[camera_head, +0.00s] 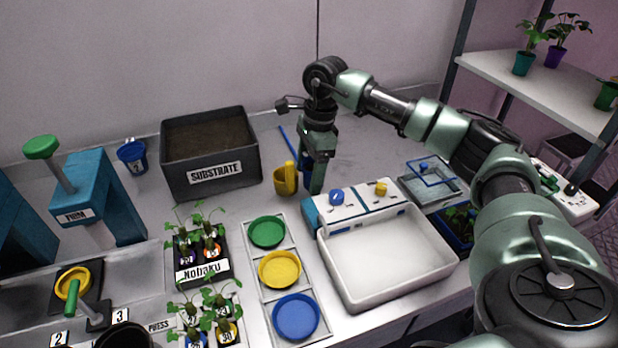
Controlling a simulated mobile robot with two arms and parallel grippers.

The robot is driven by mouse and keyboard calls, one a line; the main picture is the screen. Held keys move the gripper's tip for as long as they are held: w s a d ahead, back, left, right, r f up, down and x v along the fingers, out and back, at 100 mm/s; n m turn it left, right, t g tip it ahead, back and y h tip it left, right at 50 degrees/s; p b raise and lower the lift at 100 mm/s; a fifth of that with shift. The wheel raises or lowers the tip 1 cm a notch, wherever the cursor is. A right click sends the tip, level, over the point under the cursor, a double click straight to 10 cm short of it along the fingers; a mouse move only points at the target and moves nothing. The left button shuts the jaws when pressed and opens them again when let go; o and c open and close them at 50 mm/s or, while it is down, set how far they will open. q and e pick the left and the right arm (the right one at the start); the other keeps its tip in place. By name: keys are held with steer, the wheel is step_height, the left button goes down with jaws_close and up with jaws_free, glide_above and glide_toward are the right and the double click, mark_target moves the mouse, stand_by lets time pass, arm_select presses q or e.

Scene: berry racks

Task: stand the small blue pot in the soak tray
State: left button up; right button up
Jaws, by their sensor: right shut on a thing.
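A small blue pot (132,157) with a pale label stands upright at the back left, left of the substrate box. The soak tray appears to be the wide white basin (385,262) at the right of the bench; its floor looks empty. My right gripper (317,180) points down behind the basin's left end, beside a yellow scoop. It is shut on a blue thing (306,181), mostly hidden by the fingers, so I cannot tell what it is. The pot at the back left is well apart from this gripper. My left gripper is not in view.
The substrate box (210,174) stands at the back, with the yellow scoop (285,181) right of it. Seedling racks (222,277) and a holder with green, yellow and blue dishes (295,316) lie in front. Teal presses (105,205) stand left; a plant shelf (530,85) stands right.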

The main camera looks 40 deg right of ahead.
step_height(320, 180, down, 2)
steer(key=shift+f, duration=0.15)
steer(key=o, duration=1.1)
steer(key=shift+f, duration=0.1)
